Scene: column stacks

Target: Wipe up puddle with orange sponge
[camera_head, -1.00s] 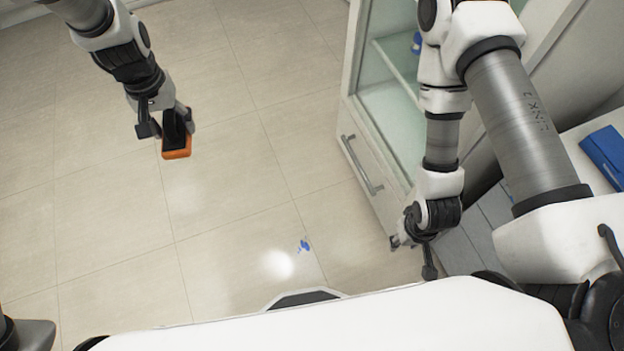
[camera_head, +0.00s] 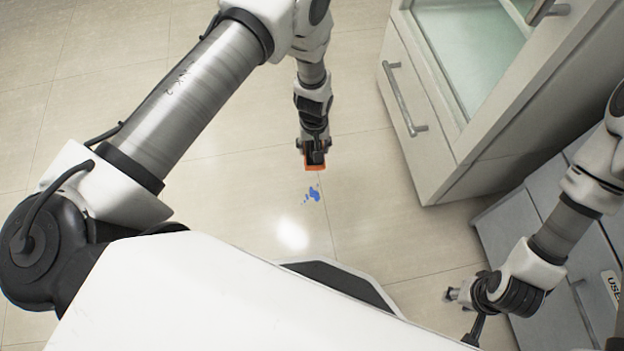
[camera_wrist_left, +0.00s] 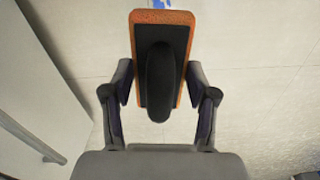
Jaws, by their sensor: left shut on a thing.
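My left gripper (camera_head: 313,150) is shut on the orange sponge (camera_head: 315,167), which has a black back and handle. In the head view the sponge shows just above the blue puddle (camera_head: 314,194) on the floor; I cannot tell how high it is held. In the left wrist view the sponge (camera_wrist_left: 137,45) is between the fingers (camera_wrist_left: 160,95), with its black handle facing the camera. A bit of the blue puddle (camera_wrist_left: 160,4) shows past the sponge's far end. My right gripper (camera_head: 462,300) is at the lower right, away from the puddle; its finger opening is unclear.
A white cabinet (camera_head: 432,110) with a drawer handle stands right of the left gripper. Grey drawers (camera_head: 510,225) stand near my right arm. The tiled floor around the puddle is clear. My white base lies below it.

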